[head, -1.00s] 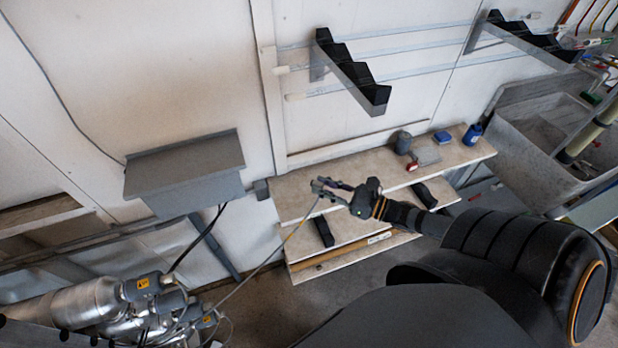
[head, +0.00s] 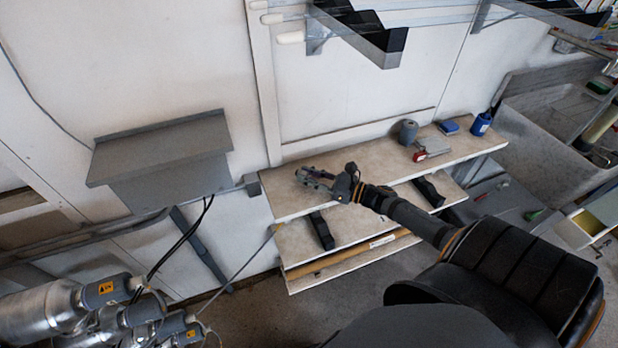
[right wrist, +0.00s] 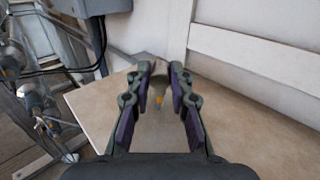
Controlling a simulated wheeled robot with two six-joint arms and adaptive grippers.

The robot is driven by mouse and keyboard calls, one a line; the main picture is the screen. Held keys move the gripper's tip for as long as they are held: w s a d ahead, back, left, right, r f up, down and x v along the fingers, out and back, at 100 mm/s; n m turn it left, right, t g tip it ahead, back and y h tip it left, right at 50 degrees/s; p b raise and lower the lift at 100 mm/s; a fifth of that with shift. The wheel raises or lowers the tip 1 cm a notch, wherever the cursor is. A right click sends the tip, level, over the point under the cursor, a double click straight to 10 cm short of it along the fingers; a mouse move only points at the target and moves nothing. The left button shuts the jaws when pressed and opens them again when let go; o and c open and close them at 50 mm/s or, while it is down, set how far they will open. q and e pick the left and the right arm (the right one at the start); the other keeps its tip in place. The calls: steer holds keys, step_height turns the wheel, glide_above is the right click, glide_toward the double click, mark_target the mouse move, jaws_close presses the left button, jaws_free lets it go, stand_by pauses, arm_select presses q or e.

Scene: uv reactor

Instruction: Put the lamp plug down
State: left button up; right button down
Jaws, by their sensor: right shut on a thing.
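My right gripper (head: 302,178) is over the left part of the top shelf board (head: 285,207). In the right wrist view, its two purple-padded fingers (right wrist: 158,72) converge at the tips on a small pale piece with a yellow part, which I take for the lamp plug (right wrist: 158,100). Most of the plug is hidden by the fingers, and I cannot tell if it touches the board. My left gripper is out of view.
A grey cup (head: 408,131), a red-and-grey tool (head: 430,149), a blue box (head: 448,127) and a blue bottle (head: 481,124) stand on the board's right part. A grey wall box (head: 165,165) is to the left. The board's middle is clear.

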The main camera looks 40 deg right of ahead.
steer(key=shift+s+f+b, duration=0.3)
steer(key=shift+f+b, duration=0.25)
steer(key=shift+f, duration=0.05)
steer(key=c, duration=1.2)
jaws_free()
steer(key=shift+s+f, duration=0.1)
steer(key=shift+f, duration=0.1)
steer(key=shift+r, duration=0.3)
steer(key=shift+r+p, duration=0.55)
steer(key=shift+p, duration=0.2)
steer(key=p+v, duration=0.3)
steer(key=v, duration=0.8)
steer(key=shift+s+d+f+p, duration=0.1)
steer(key=shift+d+p, duration=0.25)
